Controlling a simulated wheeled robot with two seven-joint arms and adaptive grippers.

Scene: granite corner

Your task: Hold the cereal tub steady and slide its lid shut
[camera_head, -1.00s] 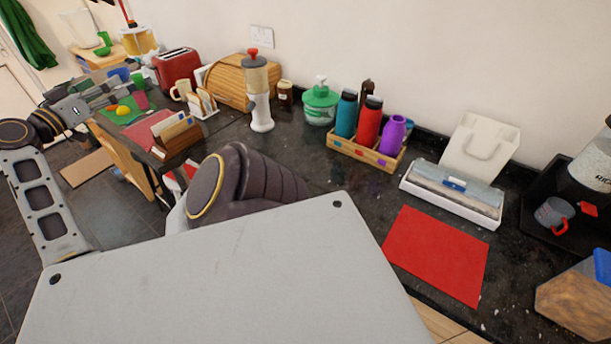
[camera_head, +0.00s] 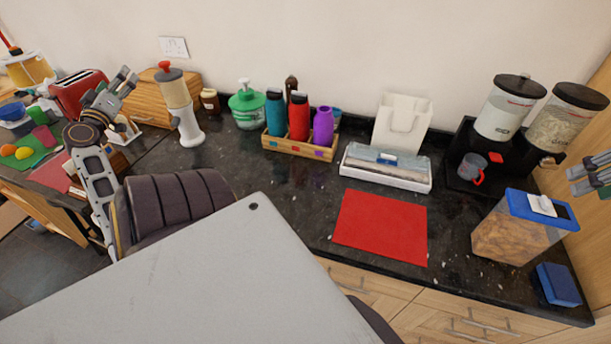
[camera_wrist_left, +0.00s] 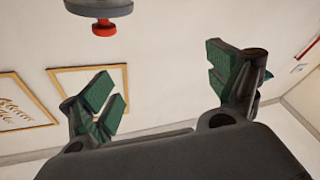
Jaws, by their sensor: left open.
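The cereal tub (camera_head: 505,243) is a clear box of brown cereal near the right end of the counter in the head view. Its blue lid (camera_head: 527,206) has a white slider (camera_head: 541,205) on top and a dark patch beside it, perhaps an opening. My left gripper (camera_head: 122,80) is far to the left, raised in front of the wooden bread bin and away from the tub. It is open and empty in the left wrist view (camera_wrist_left: 165,92). My right gripper (camera_head: 590,176) is cut by the right edge, just right of the tub; its jaw gap is unclear.
A blue block (camera_head: 558,284) lies right of the tub near the front edge. A black tray (camera_head: 457,180) with two dispensers and a grey mug (camera_head: 472,168) stands behind it. A red mat (camera_head: 380,226) lies left of the tub, with bare granite between.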

